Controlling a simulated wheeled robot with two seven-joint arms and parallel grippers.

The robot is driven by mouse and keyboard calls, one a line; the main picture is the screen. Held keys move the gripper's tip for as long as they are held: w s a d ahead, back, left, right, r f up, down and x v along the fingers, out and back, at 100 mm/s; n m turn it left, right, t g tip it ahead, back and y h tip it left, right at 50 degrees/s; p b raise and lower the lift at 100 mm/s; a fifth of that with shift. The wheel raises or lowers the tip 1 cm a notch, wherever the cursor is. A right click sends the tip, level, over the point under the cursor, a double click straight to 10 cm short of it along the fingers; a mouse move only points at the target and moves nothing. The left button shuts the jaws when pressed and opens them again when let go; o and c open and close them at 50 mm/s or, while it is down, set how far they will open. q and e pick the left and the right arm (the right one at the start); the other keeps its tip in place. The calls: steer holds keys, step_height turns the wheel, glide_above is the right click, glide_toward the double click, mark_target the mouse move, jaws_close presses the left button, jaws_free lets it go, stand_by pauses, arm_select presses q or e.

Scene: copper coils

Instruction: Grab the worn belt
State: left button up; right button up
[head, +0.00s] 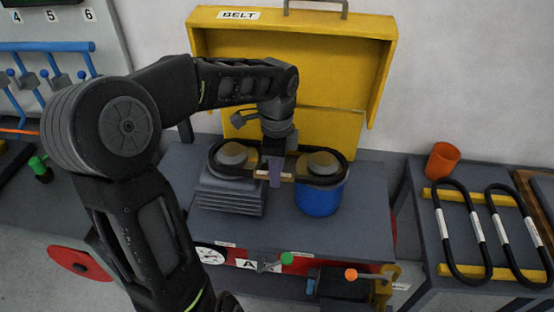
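The worn belt (328,184) is a black loop running around two grey pulleys, one on the left (233,153) and one on the right (323,163). My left gripper (275,178) points down between the pulleys, at the near run of the belt. It overlaps the belt in the picture. Its fingers are small and partly hidden, so I cannot tell whether they are open, shut or touching the belt. My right gripper is not in view.
A yellow cover marked BELT (300,45) stands open behind the pulleys. A grey finned block (230,197) and a blue cylinder (320,200) sit below them. Two black belts with white bands (474,226) (503,229) lie on yellow bars at right, near an orange cup (442,161).

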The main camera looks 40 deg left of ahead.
arm_select(q)
steer(key=shift+c, duration=0.2)
jaws_close()
stand_by(0.4)
